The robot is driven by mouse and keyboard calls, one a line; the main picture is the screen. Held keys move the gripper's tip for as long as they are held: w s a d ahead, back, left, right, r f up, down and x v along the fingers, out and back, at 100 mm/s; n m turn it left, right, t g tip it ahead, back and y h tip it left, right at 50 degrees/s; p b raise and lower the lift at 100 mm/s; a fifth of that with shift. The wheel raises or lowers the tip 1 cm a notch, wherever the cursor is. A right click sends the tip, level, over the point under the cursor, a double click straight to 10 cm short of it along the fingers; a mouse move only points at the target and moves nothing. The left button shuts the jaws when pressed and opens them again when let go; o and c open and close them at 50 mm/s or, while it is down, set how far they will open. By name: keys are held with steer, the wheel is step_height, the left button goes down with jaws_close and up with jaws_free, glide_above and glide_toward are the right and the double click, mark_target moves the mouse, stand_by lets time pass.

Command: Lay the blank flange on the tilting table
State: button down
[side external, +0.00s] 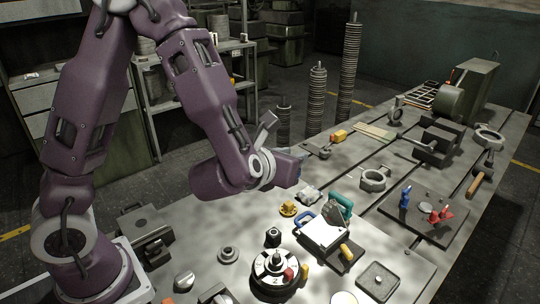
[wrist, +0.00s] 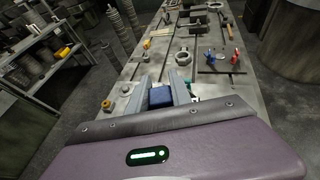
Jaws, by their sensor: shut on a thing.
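My gripper (wrist: 160,98) points out over the bench, its two grey fingers shut on a dark blue block-like piece (wrist: 160,95). In the side view the fingers are mostly hidden behind my wrist. I cannot tell from its shape whether the held piece is the blank flange. A light, flat-topped fixture (side external: 320,233) with blue and green handles, which looks like the tilting table, stands on the bench below and right of my wrist. The held piece is apart from it. A small grey flanged disc (side external: 228,254) lies on the bench to its left.
A round numbered dial fixture (side external: 274,278) stands in front. A square plate (side external: 378,281) lies to its right. A grey ring casting (side external: 373,180) and a dark board (side external: 426,217) with blue and red pieces lie further back. Bare bench shows between them.

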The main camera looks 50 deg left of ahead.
steer(key=shift+w+f, duration=0.1)
steer(key=shift+f, duration=0.05)
steer(key=s+a+f+n+g+y, duration=0.2)
steer(key=a+f+n+g+y, duration=0.3)
steer(key=a+f+n+g, duration=0.3)
steer(key=s+a+f+n+g+y, duration=0.2)
steer(key=a+f+n+g+y, duration=0.2)
steer(key=a+f+n+g, duration=0.45)
steer(key=w+d+f+m+t, duration=0.2)
steer(key=w+d+t, duration=0.1)
steer(key=w+d, duration=0.2)
steer(key=w+d+f+m+t, duration=0.2)
steer(key=w+d, duration=0.3)
steer(key=w, duration=0.3)
steer(key=w+d+f+m+t, duration=0.2)
steer(key=w+d+t, duration=0.2)
steer(key=w, duration=0.3)
steer(key=shift+w+d+f+m+h, duration=0.1)
steer(key=shift+d+f+m+h, duration=0.2)
steer(key=shift+d+f+m, duration=0.1)
steer(key=shift+d, duration=0.1)
